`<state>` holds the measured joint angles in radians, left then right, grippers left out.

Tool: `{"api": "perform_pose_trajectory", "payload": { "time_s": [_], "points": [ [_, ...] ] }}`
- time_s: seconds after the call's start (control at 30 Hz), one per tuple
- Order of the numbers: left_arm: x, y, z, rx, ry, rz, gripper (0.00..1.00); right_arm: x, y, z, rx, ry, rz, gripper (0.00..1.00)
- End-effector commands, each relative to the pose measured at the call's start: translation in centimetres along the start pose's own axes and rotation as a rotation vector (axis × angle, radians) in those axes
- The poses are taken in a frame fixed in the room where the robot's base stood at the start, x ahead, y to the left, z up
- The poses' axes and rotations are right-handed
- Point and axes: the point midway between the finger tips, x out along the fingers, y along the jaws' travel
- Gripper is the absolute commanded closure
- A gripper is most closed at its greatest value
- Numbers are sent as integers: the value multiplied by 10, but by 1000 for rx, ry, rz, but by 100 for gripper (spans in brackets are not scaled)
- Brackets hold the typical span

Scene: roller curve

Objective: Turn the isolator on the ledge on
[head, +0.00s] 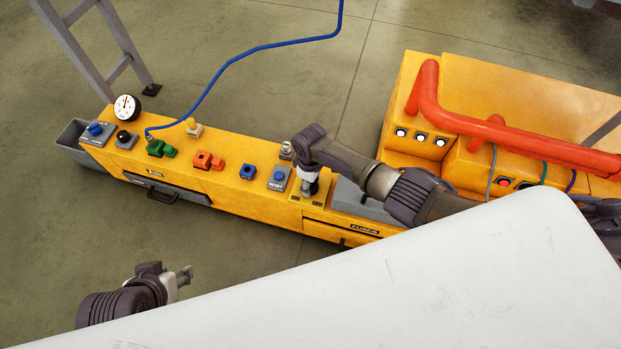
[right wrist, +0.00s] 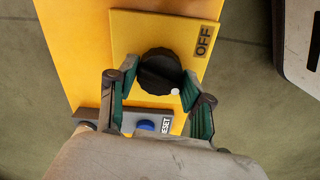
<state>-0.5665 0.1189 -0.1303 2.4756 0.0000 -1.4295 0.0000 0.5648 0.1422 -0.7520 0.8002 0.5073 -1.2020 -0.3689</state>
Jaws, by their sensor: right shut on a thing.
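The isolator has a round black knob (right wrist: 158,74) with a white dot near its edge, on a yellow plate (right wrist: 130,30). The plate carries an OFF label (right wrist: 203,40); the dot lies at the knob's lower right, not beside this label. My right gripper (right wrist: 160,98) is shut on the knob, with one green-padded finger on either side. In the head view my right gripper (head: 309,186) points down at the ledge (head: 230,155) and hides most of the knob. My left gripper (head: 184,275) hangs over the floor at lower left, away from the ledge; its opening is unclear.
A blue RESET button (head: 279,177) sits left of the isolator and shows in the wrist view (right wrist: 145,125). Red pipes (head: 480,128) rise at right.

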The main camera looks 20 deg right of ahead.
Motion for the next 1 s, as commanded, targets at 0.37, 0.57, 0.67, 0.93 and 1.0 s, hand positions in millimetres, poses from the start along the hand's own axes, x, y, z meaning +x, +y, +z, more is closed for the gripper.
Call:
{"api": "perform_pose_trajectory", "payload": {
  "time_s": [0.37, 0.57, 0.67, 0.93, 1.0],
  "points": [
    [-19, -4, 29, -5, -162, -7, 60, -1, -2, 0, 275, -2, -4, 84],
    [-21, -4, 27, -5, -161, -7, 60, 0, -1, 0, 355, -2, -3, 84],
    [-22, -4, 27, -5, -160, -7, 60, 0, -1, 0, 378, -2, -2, 84],
    [-22, -4, 27, -5, -160, -7, 60, 0, -1, 0, 398, -2, -2, 84],
    [-22, -4, 27, -5, -160, -7, 60, 0, -1, 0, 398, -1, -2, 84]
  ]
}}
